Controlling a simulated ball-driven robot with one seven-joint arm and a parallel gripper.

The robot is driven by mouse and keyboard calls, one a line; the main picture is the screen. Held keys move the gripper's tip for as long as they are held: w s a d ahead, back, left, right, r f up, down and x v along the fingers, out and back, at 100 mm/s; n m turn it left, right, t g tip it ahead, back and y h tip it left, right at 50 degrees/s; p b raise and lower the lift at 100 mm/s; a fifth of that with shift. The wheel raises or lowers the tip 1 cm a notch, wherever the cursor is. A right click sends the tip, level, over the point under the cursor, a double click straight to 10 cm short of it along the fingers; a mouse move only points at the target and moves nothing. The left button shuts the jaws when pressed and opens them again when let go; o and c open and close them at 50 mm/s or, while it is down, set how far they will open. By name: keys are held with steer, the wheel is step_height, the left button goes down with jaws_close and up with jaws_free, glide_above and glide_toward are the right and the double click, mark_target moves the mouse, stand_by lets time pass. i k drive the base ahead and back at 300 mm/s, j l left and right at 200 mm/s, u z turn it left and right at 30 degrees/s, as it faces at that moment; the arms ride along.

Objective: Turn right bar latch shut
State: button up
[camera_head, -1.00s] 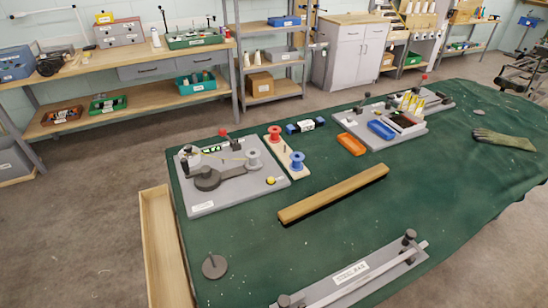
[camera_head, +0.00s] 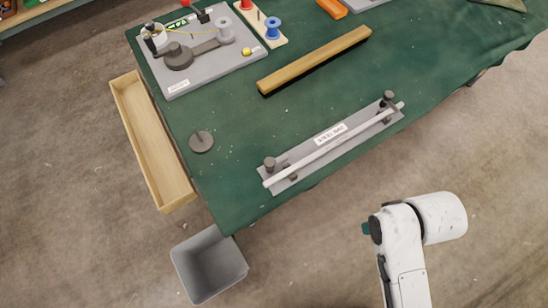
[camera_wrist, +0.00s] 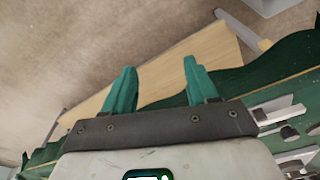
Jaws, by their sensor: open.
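The bar fixture is a grey plate (camera_head: 331,133) at the front edge of the green table, with a pale rod (camera_head: 335,144) lying along it. The right latch (camera_head: 389,97) is a dark knob near the rod's right end. The left latch (camera_head: 269,163) is a similar dark knob at the other end. I cannot tell whether either latch is turned shut. My gripper (camera_wrist: 158,78) shows in the wrist view with its two teal fingers apart and nothing between them. In the head view my white arm stands at the lower right, off the table and apart from the fixture.
A wooden beam (camera_head: 315,60) lies behind the fixture. A grey board (camera_head: 215,65) with a spool and lever stands at the back left. A dark disc (camera_head: 201,141), an open wooden tray (camera_head: 152,140) and a grey bin (camera_head: 209,267) are at the left. Cloth between beam and fixture is clear.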

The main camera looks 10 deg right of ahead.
mark_target(269, 163)
steer(key=j, duration=1.75)
